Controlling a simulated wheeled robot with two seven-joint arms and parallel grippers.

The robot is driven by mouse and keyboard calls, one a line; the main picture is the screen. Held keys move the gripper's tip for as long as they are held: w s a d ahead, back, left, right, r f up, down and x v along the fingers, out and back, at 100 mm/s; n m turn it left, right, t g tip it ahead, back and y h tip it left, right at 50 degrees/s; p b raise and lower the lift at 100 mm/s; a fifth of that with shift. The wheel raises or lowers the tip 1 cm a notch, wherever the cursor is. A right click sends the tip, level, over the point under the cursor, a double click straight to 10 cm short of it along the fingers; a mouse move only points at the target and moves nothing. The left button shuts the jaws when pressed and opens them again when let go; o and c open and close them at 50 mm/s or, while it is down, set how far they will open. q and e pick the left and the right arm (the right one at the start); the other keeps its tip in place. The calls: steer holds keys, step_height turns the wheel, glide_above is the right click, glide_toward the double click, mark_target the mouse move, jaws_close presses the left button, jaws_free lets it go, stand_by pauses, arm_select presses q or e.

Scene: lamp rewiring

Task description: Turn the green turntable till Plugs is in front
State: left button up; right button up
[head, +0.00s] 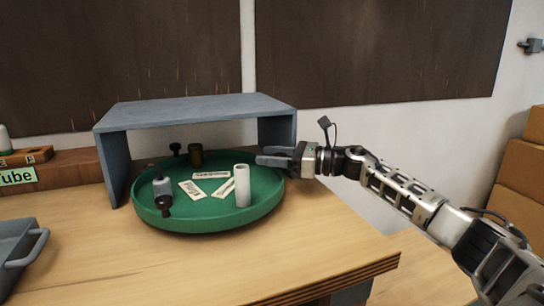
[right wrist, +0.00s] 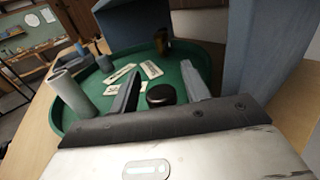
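The green turntable (head: 210,221) sits on the wooden bench, partly under a grey shelf. It carries a white cylinder (head: 243,186) at front right, a grey cylinder (head: 162,187) at left and a dark brown cylinder (head: 195,155) at the back. White label cards (head: 212,174) lie around its middle; their print is too small to read. Black knobs (head: 176,149) stand near its rim. My right gripper (head: 262,158) is at the right rim. In the right wrist view its open fingers stand either side of a black knob (right wrist: 160,95), with gaps visible. My left gripper is out of view.
The grey shelf (head: 190,108) covers the back of the turntable, with its right leg close to my right gripper. A grey tray (head: 15,250) is at the left, by a wooden rack with a "Tube" label (head: 17,176). The bench front is clear.

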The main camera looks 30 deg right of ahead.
steer(key=b+v, duration=0.1)
steer(key=v, duration=0.5)
steer(key=b+v, duration=0.1)
steer(key=v, duration=0.1)
steer(key=shift+s+d+f+b, duration=0.25)
steer(key=shift+d+f+b, duration=0.05)
steer(key=shift+d+b, duration=0.05)
steer(key=b+v, duration=0.1)
steer(key=v, duration=0.3)
steer(key=shift+s+d+r+b, duration=0.1)
steer(key=shift+s+d+b, duration=0.05)
steer(key=shift+s+b, duration=0.2)
steer(key=shift+s+d+r, duration=0.1)
steer(key=shift+s+d, duration=0.35)
steer(key=shift+d, duration=0.05)
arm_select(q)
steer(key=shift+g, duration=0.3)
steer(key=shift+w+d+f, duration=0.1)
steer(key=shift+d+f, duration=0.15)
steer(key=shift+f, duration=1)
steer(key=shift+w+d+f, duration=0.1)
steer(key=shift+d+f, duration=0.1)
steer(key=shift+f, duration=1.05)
arm_select(e)
steer(key=shift+s+d+r, duration=0.1)
steer(key=shift+s+d, duration=0.25)
steer(key=shift+s, duration=0.05)
steer(key=shift+c, duration=0.4)
